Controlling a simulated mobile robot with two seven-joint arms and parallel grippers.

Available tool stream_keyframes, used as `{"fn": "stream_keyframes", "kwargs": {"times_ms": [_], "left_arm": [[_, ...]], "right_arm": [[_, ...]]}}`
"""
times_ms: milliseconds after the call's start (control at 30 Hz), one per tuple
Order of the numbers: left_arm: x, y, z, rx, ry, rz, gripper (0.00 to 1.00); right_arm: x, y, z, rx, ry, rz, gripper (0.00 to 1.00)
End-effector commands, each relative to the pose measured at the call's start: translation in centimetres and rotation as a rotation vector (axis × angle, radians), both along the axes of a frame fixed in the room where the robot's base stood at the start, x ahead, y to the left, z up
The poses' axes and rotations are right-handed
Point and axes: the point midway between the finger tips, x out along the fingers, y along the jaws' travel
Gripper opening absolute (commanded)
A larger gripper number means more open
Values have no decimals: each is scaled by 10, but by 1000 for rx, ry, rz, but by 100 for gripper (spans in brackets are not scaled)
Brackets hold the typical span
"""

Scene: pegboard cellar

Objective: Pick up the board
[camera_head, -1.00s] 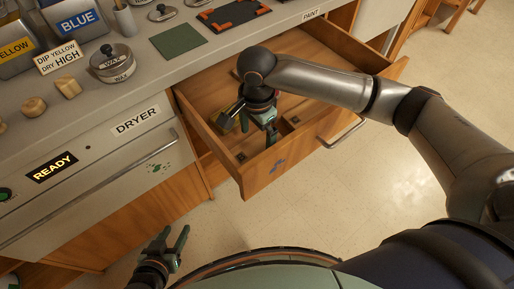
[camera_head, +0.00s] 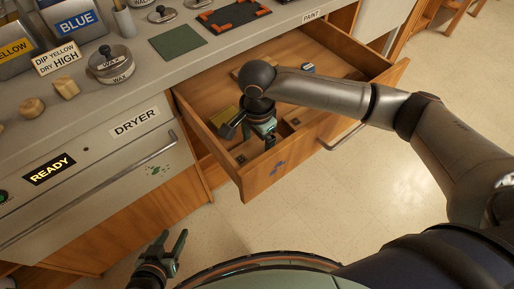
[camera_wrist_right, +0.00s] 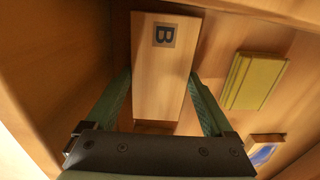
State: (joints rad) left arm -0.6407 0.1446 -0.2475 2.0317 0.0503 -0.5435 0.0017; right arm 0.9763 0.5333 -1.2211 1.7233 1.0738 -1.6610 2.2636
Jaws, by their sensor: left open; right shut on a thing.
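The board (camera_wrist_right: 160,85) is a pale wooden piece with a dark square marked "B" near its far end. In the right wrist view it lies between the two green fingers of my right gripper (camera_wrist_right: 163,95), which is shut on it. In the head view my right gripper (camera_head: 262,137) reaches down into the open drawer (camera_head: 295,150), close to its front wall, and hides the board there. My left gripper (camera_head: 174,238) is open and empty, low in front of the cabinet and outside the drawer.
A yellow block (camera_wrist_right: 255,80) and a small blue-faced piece (camera_wrist_right: 263,150) lie to the right of the board in the wrist view. Drawer walls surround the right gripper. The counter above holds a wax pot (camera_head: 112,65) and a green square (camera_head: 178,41).

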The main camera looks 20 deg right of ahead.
Motion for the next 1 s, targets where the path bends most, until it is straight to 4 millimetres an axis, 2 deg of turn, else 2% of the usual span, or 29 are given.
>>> {"fn": "stream_keyframes", "kwargs": {"times_ms": [33,133,367,467,567,1000], "left_arm": [[0,0,0,0,1,0,50],[0,0,0,0,1,0,50],[0,0,0,0,1,0,50],[0,0,3,0,1,0,50],[-1,0,8,0,3,-1,50],[4,1,32,-1,-15,4,50]], "right_arm": [[0,0,0,0,0,0,36],[0,0,0,1,-1,0,26],[0,0,2,1,-1,0,26],[0,1,11,2,-1,0,26],[1,1,28,3,-3,1,26],[1,1,143,5,-4,1,26]]}}
